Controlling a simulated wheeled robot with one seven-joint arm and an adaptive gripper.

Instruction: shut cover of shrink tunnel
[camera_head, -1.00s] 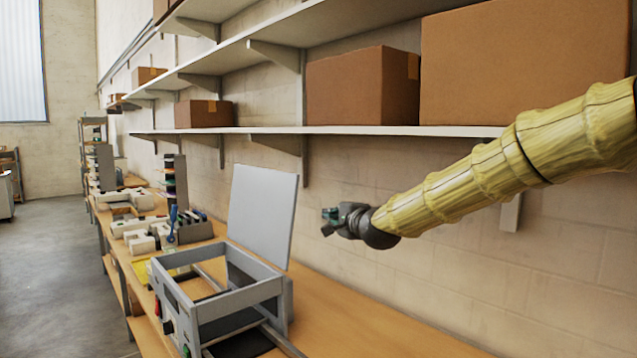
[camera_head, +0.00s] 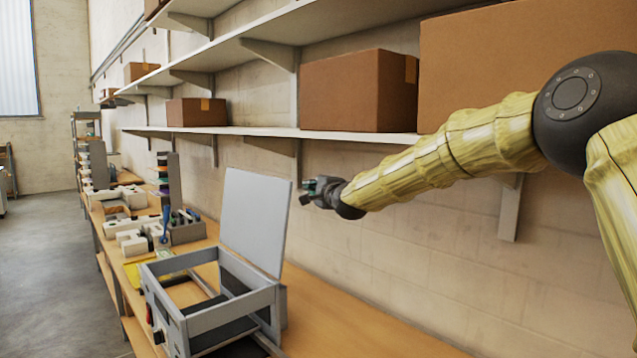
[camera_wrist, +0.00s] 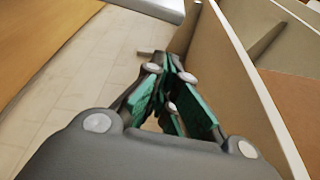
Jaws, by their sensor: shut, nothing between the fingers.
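The shrink tunnel (camera_head: 180,325) is a grey open frame on the wooden bench. Its flat grey cover (camera_head: 252,222) stands raised, leaning slightly back toward the wall. My gripper (camera_head: 309,190) is just right of the cover's upper right edge in the head view, and I cannot tell whether it touches. In the wrist view my gripper (camera_wrist: 170,88) has its green-padded fingers together with nothing between them. A pale grey panel at the top of the wrist view (camera_wrist: 155,8) may be the cover; only a strip of it shows.
A shelf (camera_head: 350,136) with cardboard boxes (camera_head: 358,90) runs along the wall just above my arm. Its edge is close beside my gripper in the wrist view (camera_wrist: 258,90). Several white parts and racks stand on the bench (camera_head: 350,330) beyond the tunnel.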

